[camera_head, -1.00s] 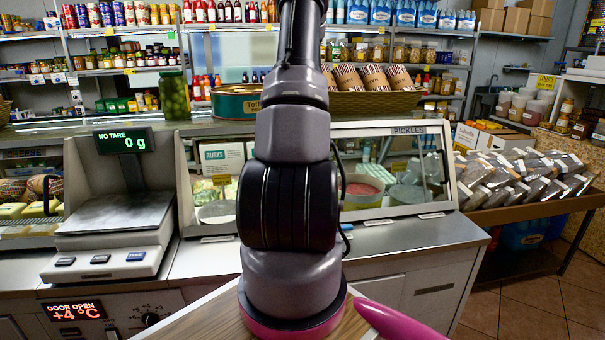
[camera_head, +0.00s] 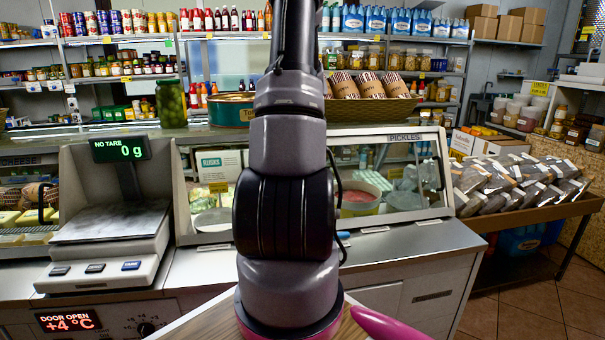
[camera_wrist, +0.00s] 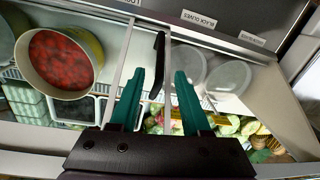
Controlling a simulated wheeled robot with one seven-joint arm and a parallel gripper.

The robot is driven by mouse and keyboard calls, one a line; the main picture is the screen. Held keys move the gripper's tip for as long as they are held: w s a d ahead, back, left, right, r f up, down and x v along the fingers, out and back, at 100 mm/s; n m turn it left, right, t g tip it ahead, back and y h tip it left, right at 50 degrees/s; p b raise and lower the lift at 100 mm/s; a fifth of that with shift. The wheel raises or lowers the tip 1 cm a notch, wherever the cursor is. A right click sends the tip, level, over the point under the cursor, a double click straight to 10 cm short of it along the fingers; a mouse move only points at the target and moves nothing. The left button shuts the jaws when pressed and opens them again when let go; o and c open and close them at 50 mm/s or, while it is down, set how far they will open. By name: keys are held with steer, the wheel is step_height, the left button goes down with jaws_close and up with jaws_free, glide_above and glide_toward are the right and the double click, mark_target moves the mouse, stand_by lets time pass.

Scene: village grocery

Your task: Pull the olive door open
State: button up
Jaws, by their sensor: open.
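In the wrist view, a black upright bar handle (camera_wrist: 159,45) stands along a pale frame edge of the glass-fronted counter case. A label that seems to read "BLACK OLIVES" (camera_wrist: 198,20) is on the rim just right of it. I cannot tell exactly which pane is the olive door or whether it stands ajar. My gripper (camera_wrist: 160,74) has its teal fingers spread, one on each side of the handle in the picture. Contact is not visible. In the head view my own arm hides the gripper and handle.
The wrist view shows a tub of red food (camera_wrist: 62,60) and pale round tubs (camera_wrist: 229,77) inside the case. In the head view, a scale (camera_head: 110,222) stands left, a "PICKLES" pane (camera_head: 405,137) lies right, and a "DOOR OPEN" display (camera_head: 68,321) glows below.

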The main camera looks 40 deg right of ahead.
steer(key=shift+d+r, duration=0.15)
steer(key=shift+r, duration=1.45)
steer(key=w+a+r+t+h, duration=0.1)
steer(key=a+r+t, duration=0.1)
steer(key=a+r, duration=0.7)
steer(key=w+a+r+t, duration=0.15)
steer(key=a+r, duration=0.45)
steer(key=a, duration=0.7)
steer(key=s+a+r+t+y, duration=0.1)
steer(key=s+a+r, duration=0.1)
steer(key=s+a, duration=0.3)
steer(key=s+a+r+t+y, duration=0.1)
steer(key=s+a, duration=0.5)
steer(key=a, duration=0.8)
step_height(320, 180, up, 2)
steer(key=shift+s+r+n+t, duration=0.1)
steer(key=shift+s+n+t, duration=0.2)
steer(key=shift+t, duration=0.35)
